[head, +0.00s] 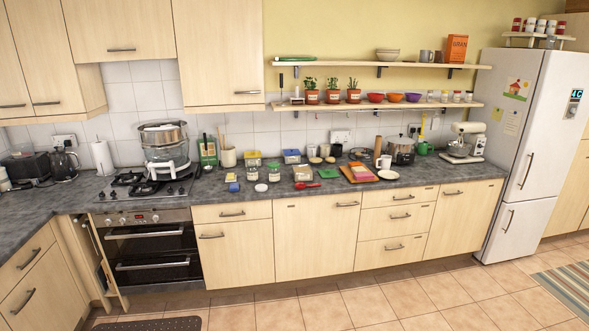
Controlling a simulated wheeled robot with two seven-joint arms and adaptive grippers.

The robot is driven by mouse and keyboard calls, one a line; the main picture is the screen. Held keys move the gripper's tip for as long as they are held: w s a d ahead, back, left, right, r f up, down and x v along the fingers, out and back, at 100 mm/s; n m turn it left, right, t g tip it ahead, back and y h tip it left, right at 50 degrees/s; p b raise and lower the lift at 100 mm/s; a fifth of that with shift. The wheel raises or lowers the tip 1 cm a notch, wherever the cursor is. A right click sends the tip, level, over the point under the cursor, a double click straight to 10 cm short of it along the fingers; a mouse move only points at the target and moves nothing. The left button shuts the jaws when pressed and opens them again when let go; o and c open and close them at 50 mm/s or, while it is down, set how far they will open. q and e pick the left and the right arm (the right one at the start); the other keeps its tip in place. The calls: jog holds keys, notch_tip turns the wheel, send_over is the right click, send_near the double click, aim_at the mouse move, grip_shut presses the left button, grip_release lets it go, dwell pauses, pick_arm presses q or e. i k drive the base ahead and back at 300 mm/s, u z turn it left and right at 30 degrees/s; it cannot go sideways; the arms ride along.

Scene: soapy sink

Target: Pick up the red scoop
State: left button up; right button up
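The red scoop (306,185) lies flat on the dark grey counter (215,191), close to its front edge, in the middle of the head view. A dark green flat item (329,174) lies just behind and to the right of it.
Several small jars and boxes stand behind and left of the scoop, including a jar (274,174). A stove with a steamer (165,150) is at left. The tiled floor (360,305) is mostly clear.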

aim_at(299, 185)
jog(key=i, duration=1.65)
jog(key=u, duration=1.2)
jog(key=k, duration=0.6)
jog(key=z, duration=0.8)
jog(key=i, duration=0.5)
